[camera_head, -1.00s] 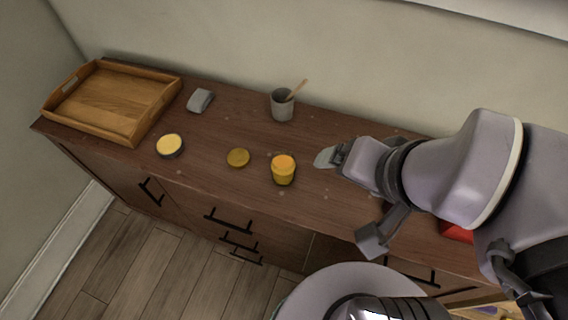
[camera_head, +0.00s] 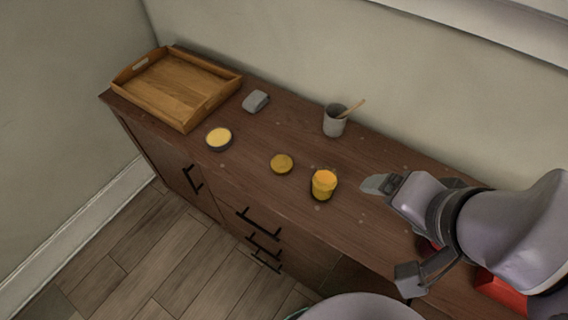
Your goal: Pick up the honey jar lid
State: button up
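A flat round gold-yellow lid (camera_head: 282,163) lies on the brown cabinet top, left of a small jar (camera_head: 323,186) with orange-yellow contents at its top. The two stand a little apart. My gripper (camera_head: 378,184) is to the right of the jar, over the cabinet top, and does not touch the jar or the lid. A flat grey piece shows at its tip. From this angle I cannot tell how its fingers stand or whether that piece is a finger.
A dark-rimmed round dish with a yellow top (camera_head: 219,138) lies left of the lid. Behind are a grey block (camera_head: 256,101) and a grey cup (camera_head: 334,123) with a wooden stick. A wooden tray (camera_head: 219,97) stands at the far left. A red object (camera_head: 502,291) is partly hidden by my arm.

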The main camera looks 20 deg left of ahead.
aim_at(280, 164)
jog(key=i+j, duration=0.1)
jog(key=j, duration=0.8)
jog(key=i+j+z, duration=0.1)
jog(key=j, duration=0.85)
jog(key=i+j, duration=0.1)
jog(key=j, duration=0.8)
